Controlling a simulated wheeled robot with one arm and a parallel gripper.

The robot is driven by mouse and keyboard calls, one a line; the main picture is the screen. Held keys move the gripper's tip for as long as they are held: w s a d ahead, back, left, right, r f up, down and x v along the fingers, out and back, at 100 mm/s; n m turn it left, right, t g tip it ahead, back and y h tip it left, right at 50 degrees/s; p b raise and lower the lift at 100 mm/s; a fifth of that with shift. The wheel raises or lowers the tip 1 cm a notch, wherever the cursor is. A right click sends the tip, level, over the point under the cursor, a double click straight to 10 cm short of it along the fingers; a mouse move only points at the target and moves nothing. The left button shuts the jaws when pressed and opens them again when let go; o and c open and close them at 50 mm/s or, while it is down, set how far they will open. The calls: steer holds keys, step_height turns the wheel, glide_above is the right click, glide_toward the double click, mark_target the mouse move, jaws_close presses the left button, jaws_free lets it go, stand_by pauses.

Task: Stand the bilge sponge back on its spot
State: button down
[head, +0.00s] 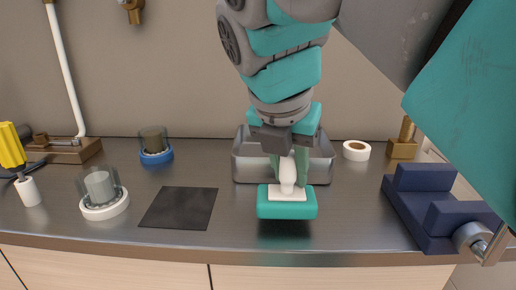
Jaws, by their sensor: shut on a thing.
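The bilge sponge, a teal block with a white plate and white handle (286,211), hangs in my gripper (288,172) in the head view. My gripper points down and is shut on the white handle. The sponge looks upright, teal side down, above the counter near its front edge, with a dark shadow beneath it. A dark square mat (179,208) lies flat and empty on the counter to the left of the sponge; I cannot tell if it is the sponge's spot. The fingers partly hide the handle.
A metal tray (239,165) stands behind my gripper. Clear cups with a white base (103,211) and a blue base (156,157) stand left. A tape roll (357,150) and a navy vise-like block (421,214) are right. The counter between mat and sponge is clear.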

steer(key=shift+f, duration=0.95)
steer(key=c, duration=0.6)
jaws_free()
steer(key=shift+r, duration=0.15)
